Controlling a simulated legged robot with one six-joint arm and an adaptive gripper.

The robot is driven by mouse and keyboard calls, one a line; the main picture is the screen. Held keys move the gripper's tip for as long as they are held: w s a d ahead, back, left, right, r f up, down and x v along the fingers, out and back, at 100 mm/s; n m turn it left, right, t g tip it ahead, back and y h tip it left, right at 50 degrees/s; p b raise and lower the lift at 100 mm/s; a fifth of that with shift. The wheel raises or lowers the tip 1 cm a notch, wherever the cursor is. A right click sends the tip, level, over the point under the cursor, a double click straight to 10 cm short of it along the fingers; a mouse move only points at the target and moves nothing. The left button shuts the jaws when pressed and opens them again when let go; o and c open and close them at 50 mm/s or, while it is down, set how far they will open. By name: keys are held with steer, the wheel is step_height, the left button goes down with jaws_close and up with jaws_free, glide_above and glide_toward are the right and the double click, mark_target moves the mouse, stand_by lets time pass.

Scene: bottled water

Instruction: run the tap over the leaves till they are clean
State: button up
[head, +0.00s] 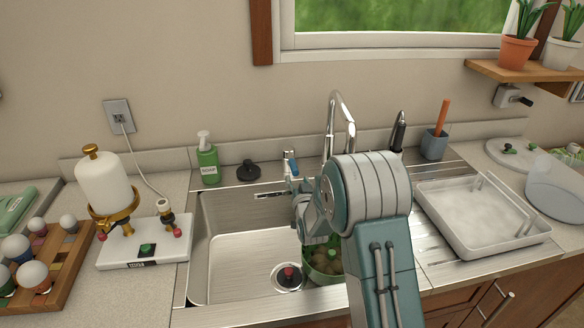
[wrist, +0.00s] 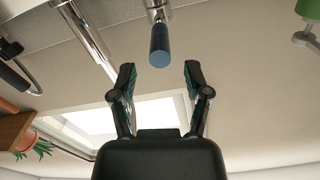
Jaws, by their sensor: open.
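The chrome tap (head: 340,105) stands behind the sink, its spout arching up. Its blue-tipped lever (head: 289,157) is left of the spout; the blue end (wrist: 160,45) also shows in the wrist view. My gripper (wrist: 160,78) is open and empty, its fingers spread either side of the lever's line, with no contact visible. In the head view my arm hides most of the gripper. No running water is visible.
The sink (head: 225,255) has a drain with a dark red-topped plug (head: 289,275). A green soap bottle (head: 207,160) stands behind it at left. A white tray (head: 480,215) lies on the right drainer. A white-tank device (head: 105,185) and a wooden egg rack crowd the left counter.

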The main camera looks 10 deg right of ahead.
mark_target(293, 167)
steer(key=w, duration=0.7)
steer(key=shift+w, duration=0.2)
jaws_close()
